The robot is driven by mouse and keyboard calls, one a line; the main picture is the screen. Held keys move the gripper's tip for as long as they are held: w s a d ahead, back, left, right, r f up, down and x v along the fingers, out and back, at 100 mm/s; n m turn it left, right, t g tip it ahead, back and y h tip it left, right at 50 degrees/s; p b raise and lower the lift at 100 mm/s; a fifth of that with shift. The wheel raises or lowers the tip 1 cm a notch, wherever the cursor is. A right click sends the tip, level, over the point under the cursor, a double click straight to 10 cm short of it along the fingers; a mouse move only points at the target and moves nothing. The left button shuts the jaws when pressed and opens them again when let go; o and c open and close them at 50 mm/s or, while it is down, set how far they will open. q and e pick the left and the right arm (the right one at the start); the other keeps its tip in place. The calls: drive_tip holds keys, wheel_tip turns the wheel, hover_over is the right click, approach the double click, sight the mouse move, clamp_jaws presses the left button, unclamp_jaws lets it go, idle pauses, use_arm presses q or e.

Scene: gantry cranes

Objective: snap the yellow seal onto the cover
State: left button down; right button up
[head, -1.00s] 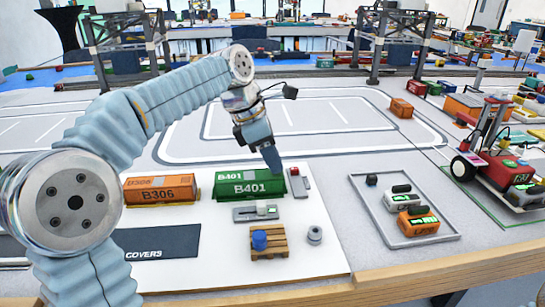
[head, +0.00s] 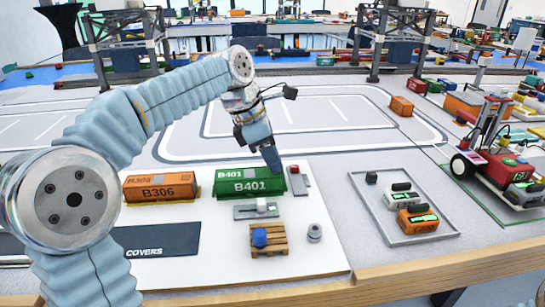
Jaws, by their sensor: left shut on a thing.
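The green container B401 (head: 249,188) stands on the white board, its green cover (head: 229,172) lying along the top. My left gripper (head: 274,166) points down at the right end of the cover, its tips against or just above it. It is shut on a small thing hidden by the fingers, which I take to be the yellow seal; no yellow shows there. I cannot tell whether the seal touches the cover. My right gripper is not in view.
The orange container B306 (head: 160,194) stands to the left, above the dark COVERS mat (head: 160,241). A grey slide fixture (head: 256,210), a pallet (head: 268,242) with a blue drum, and a grey ring (head: 314,232) are in front. A grey tray (head: 425,236) is at right.

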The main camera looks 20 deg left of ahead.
use_arm(q)
drive_tip(key=shift+f, duration=0.1)
drive_tip(key=c, duration=0.5)
unclamp_jaws()
drive_tip(key=shift+c, duration=0.2)
drive_tip(key=shift+r+p, duration=1.05)
drive_tip(key=shift+r, duration=2.5)
